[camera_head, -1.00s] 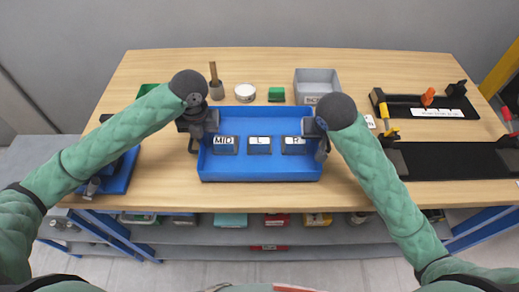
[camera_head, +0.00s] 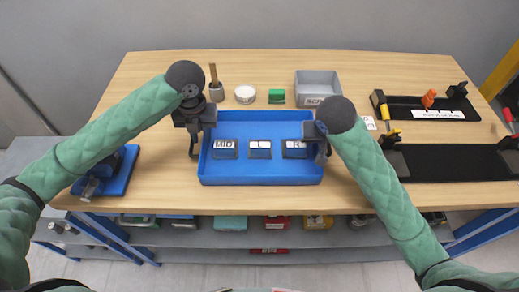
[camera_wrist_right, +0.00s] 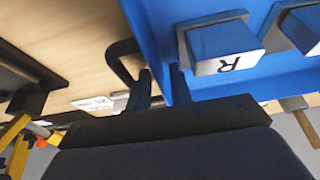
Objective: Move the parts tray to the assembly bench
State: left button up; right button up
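My right gripper (camera_head: 322,150) is at the right end. In the right wrist view its fingers (camera_wrist_right: 160,86) are close together at the tray's wall (camera_wrist_right: 150,25) and dark handle (camera_wrist_right: 118,60), one finger on each side. Exact contact is partly hidden.
A grey bin (camera_head: 317,84), a green block (camera_head: 276,96), a white round container (camera_head: 245,94) and a brush in a cup (camera_head: 215,88) stand behind the tray. Black fixtures (camera_head: 450,162) lie to the right. A blue device (camera_head: 112,180) sits at the left. Bench in front is clear.

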jog(key=shift+v, duration=2.45)
jog(key=shift+s+r, duration=0.15)
jog(key=shift+r, duration=0.35)
pick_arm(q)
notch_tip(320, 180, up, 8)
jog(key=shift+r, duration=0.2)
pick_arm(e)
jog(key=v, duration=0.6)
jog(key=shift+s, duration=0.1)
